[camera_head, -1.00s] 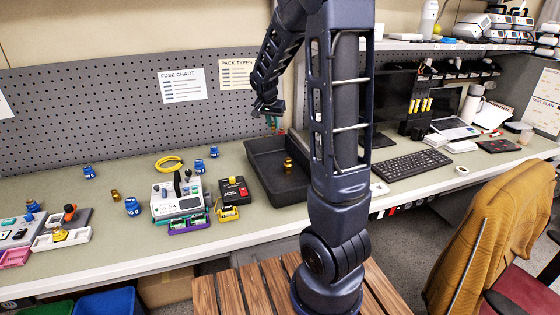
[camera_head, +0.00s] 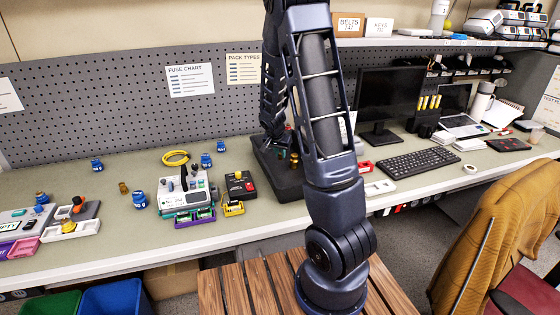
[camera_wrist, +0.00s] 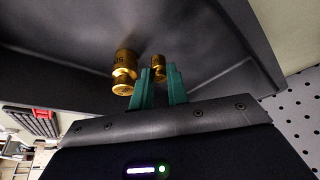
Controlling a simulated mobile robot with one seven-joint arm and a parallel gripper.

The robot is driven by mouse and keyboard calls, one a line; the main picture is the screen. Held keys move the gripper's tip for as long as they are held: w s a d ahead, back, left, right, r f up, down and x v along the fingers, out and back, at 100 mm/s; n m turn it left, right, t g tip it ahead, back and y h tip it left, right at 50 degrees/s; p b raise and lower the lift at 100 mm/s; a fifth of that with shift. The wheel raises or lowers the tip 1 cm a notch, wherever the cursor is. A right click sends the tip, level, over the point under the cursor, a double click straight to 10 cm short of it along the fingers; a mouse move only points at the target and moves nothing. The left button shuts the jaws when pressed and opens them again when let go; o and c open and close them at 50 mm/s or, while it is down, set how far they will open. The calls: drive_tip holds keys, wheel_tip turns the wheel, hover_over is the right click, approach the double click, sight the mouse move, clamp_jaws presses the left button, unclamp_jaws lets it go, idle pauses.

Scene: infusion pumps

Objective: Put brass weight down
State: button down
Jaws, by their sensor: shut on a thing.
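My gripper (camera_wrist: 160,88) has green fingers. In the wrist view it is shut on a small brass weight (camera_wrist: 158,70) at its fingertips. A larger brass weight (camera_wrist: 123,72) stands just beside it, to the left, in the dark tray (camera_wrist: 215,45). I cannot tell whether the held weight touches the tray floor. In the head view the tray (camera_head: 285,188) is partly covered by my arm. A brass weight (camera_head: 294,159) shows in it next to my gripper, whose fingers are mostly hidden.
A black box with a red button (camera_head: 240,186) and a grey device (camera_head: 186,197) stand left of the tray. A keyboard (camera_head: 418,164) lies to the right.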

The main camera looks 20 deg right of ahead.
sight(280, 159)
drive_tip(key=shift+f, duration=1.85)
drive_tip(key=shift+f, duration=0.1)
drive_tip(key=c, duration=1.4)
unclamp_jaws()
drive_tip(key=shift+o, duration=0.2)
drive_tip(key=s+r+n+y, duration=0.1)
drive_tip(key=s+r+n, duration=0.1)
drive_tip(key=s+r, duration=0.8)
drive_tip(key=s+r+n+y, duration=0.1)
drive_tip(key=s+r, duration=0.6)
drive_tip(key=r, duration=0.7)
drive_tip(key=s+a+r+n, duration=0.1)
drive_tip(key=s+r+n, duration=0.1)
drive_tip(key=s, duration=0.6)
drive_tip(key=s+a+r+n+t, duration=0.1)
drive_tip(key=s+a+r+n, duration=0.1)
drive_tip(key=s, duration=0.5)
drive_tip(key=shift+s+r+n+y, duration=0.3)
drive_tip(key=shift+s+r+y, duration=0.1)
drive_tip(key=shift+r, duration=0.45)
